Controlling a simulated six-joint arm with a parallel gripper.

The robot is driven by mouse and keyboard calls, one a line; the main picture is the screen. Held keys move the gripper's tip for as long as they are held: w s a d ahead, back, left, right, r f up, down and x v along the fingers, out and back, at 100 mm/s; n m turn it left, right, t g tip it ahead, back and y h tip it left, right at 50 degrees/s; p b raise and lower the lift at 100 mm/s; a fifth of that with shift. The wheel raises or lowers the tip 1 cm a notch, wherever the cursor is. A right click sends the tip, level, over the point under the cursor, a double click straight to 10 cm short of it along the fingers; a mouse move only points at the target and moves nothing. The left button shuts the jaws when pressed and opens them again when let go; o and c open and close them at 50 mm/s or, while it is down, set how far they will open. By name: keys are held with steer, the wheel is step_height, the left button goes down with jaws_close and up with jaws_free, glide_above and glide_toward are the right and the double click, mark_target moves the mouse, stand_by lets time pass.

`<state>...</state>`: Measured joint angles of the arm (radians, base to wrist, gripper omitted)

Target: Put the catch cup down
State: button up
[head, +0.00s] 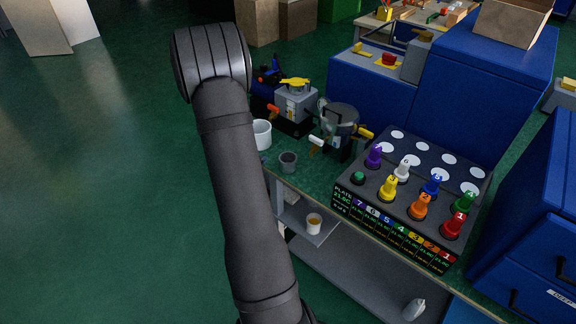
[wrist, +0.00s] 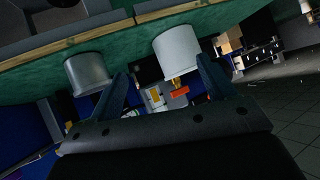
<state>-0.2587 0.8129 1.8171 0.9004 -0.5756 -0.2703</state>
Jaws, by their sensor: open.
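Two cups stand near the bench's left edge: a larger white cup (head: 262,132) and a smaller grey cup (head: 288,163). The frames do not show for certain which is the catch cup. In the wrist view the grey cup (wrist: 86,74) is left and the white cup (wrist: 178,51) is near the middle top. My gripper (wrist: 162,70) is open, its blue fingers spread with nothing seen held between them. The white cup appears beyond the gap, nearer the right finger; contact cannot be told. In the head view my arm hides most of the gripper.
A white cup with amber contents (head: 314,223) is on a small shelf below the bench edge. A grey machine with a yellow knob (head: 295,100) and a round clear-topped vessel (head: 340,122) stand behind the cups. A board of coloured pegs (head: 410,190) fills the right.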

steer(key=s+d+f+m+h, duration=0.1)
steer(key=s+d+m+h, duration=0.15)
steer(key=s+h, duration=0.55)
glide_toward(293, 159)
steer(key=w+d, duration=0.1)
steer(key=w+d+f, duration=0.1)
steer(key=shift+w+d+f+m+y, duration=0.15)
steer(key=shift+w+d+m+y, duration=0.1)
steer(key=shift+w+m+y, duration=0.1)
steer(key=shift+x, duration=2.65)
steer(key=shift+s+d, duration=0.1)
steer(key=c, duration=1.2)
steer(key=shift+r, duration=0.35)
